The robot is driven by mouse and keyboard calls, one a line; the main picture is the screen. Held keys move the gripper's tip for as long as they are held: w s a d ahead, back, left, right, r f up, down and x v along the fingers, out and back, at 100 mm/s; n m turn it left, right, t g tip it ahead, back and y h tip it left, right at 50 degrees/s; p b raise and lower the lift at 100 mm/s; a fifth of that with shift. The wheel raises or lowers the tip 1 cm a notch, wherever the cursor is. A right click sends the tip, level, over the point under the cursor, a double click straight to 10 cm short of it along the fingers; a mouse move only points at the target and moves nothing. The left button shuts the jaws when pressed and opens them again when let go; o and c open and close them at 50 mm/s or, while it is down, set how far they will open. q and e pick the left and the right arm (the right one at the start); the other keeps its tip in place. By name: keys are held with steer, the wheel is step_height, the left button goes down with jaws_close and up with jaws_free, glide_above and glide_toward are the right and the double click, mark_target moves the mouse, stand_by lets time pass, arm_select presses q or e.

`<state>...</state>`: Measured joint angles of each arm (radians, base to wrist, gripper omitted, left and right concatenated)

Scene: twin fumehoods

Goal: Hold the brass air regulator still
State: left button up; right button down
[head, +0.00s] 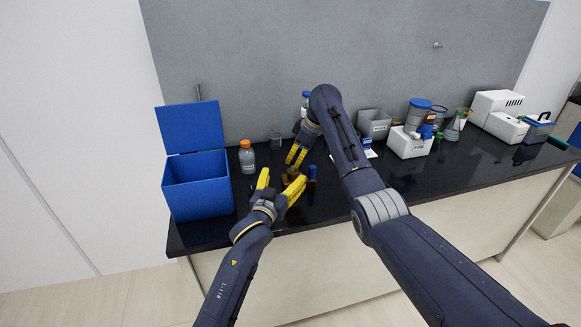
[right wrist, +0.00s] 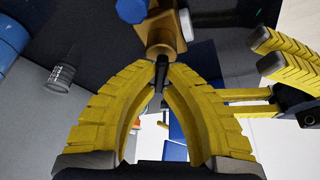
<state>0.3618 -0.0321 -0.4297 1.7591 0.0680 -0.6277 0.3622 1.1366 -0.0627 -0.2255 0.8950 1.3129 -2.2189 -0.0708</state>
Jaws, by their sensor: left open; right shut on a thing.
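The brass air regulator (head: 290,174) is on the black bench top, small and partly hidden by my grippers in the head view. In the right wrist view its brass body (right wrist: 160,32) lies just beyond my right fingertips, with a dark stem reaching between them. My right gripper (head: 296,160) is shut on the regulator at this stem; its fingertips also show in the right wrist view (right wrist: 161,68). My left gripper (head: 279,182) is open on the near side of the regulator, fingers apart. It shows at the right of the right wrist view (right wrist: 263,56), apart from the brass body.
A blue open-lidded box (head: 197,185) and an orange-capped bottle (head: 247,157) stand at left. A small blue item (head: 312,172) is close right of the regulator. A glass beaker (head: 276,141) is behind. Containers and a white rack (head: 408,147) stand at right.

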mark_target(292, 162)
arm_select(q)
steer(key=x, duration=0.9)
steer(key=shift+w+d, duration=0.2)
steer(key=shift+w, duration=0.15)
steer(key=shift+c, duration=0.4)
steer(key=shift+w+a, duration=0.1)
jaws_close()
steer(key=shift+r, duration=0.1)
